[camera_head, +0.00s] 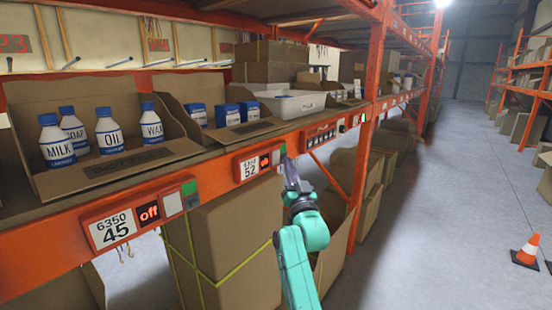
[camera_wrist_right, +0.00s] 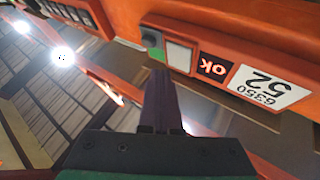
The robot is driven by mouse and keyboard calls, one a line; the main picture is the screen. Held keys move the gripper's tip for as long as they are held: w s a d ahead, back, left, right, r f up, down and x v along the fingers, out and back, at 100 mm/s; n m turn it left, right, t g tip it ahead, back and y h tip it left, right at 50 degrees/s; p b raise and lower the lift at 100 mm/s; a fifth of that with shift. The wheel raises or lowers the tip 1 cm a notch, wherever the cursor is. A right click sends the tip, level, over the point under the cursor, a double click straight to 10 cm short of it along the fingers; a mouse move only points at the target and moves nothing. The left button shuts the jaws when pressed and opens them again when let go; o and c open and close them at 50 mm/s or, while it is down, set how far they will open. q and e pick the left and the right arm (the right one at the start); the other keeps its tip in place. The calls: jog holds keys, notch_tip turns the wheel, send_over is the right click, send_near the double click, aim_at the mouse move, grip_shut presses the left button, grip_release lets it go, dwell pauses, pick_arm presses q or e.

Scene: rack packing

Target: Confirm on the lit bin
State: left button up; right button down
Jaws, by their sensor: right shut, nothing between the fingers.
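The nearer panel, 6350 45 (camera_head: 112,228), reads "off". My left gripper is not in view.
An open carton of white bottles (camera_head: 106,132) and a carton of blue boxes (camera_head: 228,113) stand on the shelf above. A large strapped carton (camera_head: 225,245) is below the beam. The aisle floor (camera_head: 440,200) at right is clear except for an orange cone (camera_head: 527,250).

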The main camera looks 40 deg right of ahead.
jog(key=s, duration=0.2)
jog(key=s+d, duration=0.1)
jog(key=shift+s, duration=0.4)
jog(key=shift+d, duration=0.1)
dwell(0.4)
